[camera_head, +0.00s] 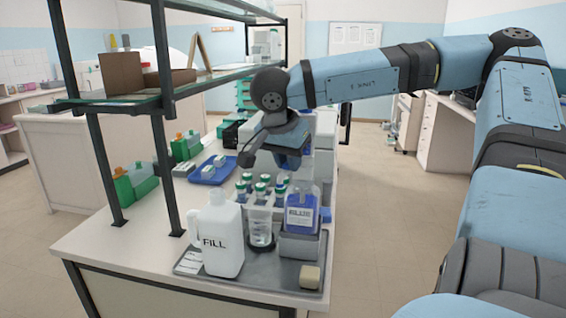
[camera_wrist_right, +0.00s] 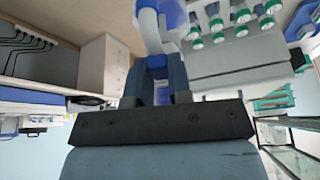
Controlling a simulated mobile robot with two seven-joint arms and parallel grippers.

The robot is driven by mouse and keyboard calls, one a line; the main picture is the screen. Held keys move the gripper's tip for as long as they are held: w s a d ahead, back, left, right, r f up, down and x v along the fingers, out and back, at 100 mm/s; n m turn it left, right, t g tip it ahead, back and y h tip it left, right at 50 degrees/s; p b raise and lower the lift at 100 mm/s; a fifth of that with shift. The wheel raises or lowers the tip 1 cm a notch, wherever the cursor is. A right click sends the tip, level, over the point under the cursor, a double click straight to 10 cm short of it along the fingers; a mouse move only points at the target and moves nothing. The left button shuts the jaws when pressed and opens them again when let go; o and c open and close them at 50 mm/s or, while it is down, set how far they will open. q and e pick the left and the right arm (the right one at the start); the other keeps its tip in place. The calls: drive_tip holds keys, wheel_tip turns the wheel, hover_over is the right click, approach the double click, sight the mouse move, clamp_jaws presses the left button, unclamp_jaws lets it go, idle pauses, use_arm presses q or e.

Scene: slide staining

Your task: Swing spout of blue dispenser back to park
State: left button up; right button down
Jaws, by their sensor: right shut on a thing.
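The blue dispenser (camera_head: 301,214) is a clear bottle of blue liquid with a label, standing in a grey holder on the grey tray at the bench's near end. My right gripper (camera_head: 293,164) reaches down from above, just over the dispenser's top. In the right wrist view my right gripper's fingers (camera_wrist_right: 157,82) are close together around a pale part of the dispenser's top, apparently the spout (camera_wrist_right: 151,32). The exact contact is partly hidden by the fingers. The spout's direction cannot be made out in the head view. My left gripper is not in view.
A white FILL jug (camera_head: 219,238) and a clear beaker (camera_head: 260,226) stand left of the dispenser. Several green-capped bottles (camera_head: 262,188) are behind the beaker. A beige block (camera_head: 310,277) lies in front on the tray (camera_head: 268,277). A shelf post (camera_head: 164,170) rises at left.

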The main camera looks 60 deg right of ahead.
drive_tip(key=shift+s+d+n+t+y, duration=0.2)
drive_tip(key=shift+s+n+t, duration=0.25)
drive_tip(key=shift+n, duration=0.5)
drive_tip(key=shift+s+d+n+t+y, duration=0.15)
drive_tip(key=shift+s+n+t, duration=0.1)
drive_tip(key=shift+s+n, duration=0.55)
drive_tip(key=shift+w+n, duration=0.1)
drive_tip(key=shift+n, duration=0.15)
drive_tip(key=c, duration=1)
unclamp_jaws()
drive_tip(key=shift+c, duration=0.2)
